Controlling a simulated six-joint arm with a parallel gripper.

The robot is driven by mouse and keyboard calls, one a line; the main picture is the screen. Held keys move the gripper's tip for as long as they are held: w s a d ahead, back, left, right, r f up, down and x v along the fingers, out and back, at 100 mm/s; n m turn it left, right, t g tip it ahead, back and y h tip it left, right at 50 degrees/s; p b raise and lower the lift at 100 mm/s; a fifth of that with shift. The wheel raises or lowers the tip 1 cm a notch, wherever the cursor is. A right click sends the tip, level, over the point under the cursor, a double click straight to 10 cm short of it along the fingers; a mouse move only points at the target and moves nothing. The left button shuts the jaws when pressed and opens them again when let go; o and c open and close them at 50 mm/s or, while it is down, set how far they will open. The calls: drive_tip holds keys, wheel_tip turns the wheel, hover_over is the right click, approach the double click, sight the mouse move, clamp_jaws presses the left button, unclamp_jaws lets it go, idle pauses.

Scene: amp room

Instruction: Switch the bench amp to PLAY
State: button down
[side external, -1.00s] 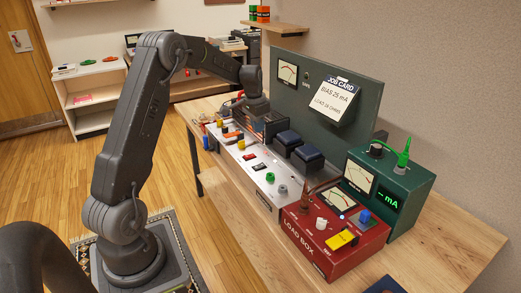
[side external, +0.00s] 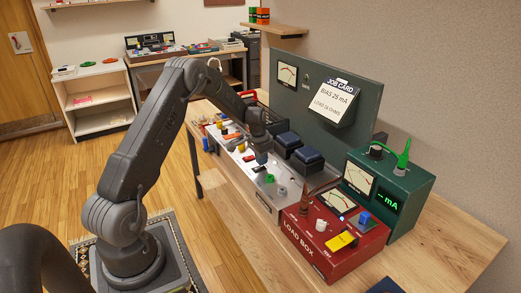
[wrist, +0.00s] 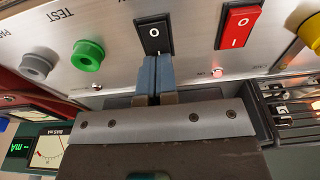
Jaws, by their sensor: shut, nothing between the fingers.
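The bench amp is a silver chassis (side external: 262,203) on the wooden bench, with dark blue blocks (side external: 308,158) on it. In the wrist view its panel shows a black rocker switch (wrist: 152,34) marked O and a red rocker switch (wrist: 235,28) marked O and I. My gripper (wrist: 155,75) is shut and empty, its blue-grey tips at the lower edge of the black rocker; I cannot tell whether they touch. The tips cover that rocker's lower part. In the side view my gripper (side external: 262,157) is low over the panel. No PLAY label is readable.
The red load box (side external: 330,235) and green meter box (side external: 402,190) stand at the near end. A tall green panel (side external: 290,105) stands behind the amp.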

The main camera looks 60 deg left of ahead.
drive_tip(key=shift+w+f, duration=0.1)
drive_tip(key=shift+f, duration=0.25)
drive_tip(key=shift+f, duration=0.1)
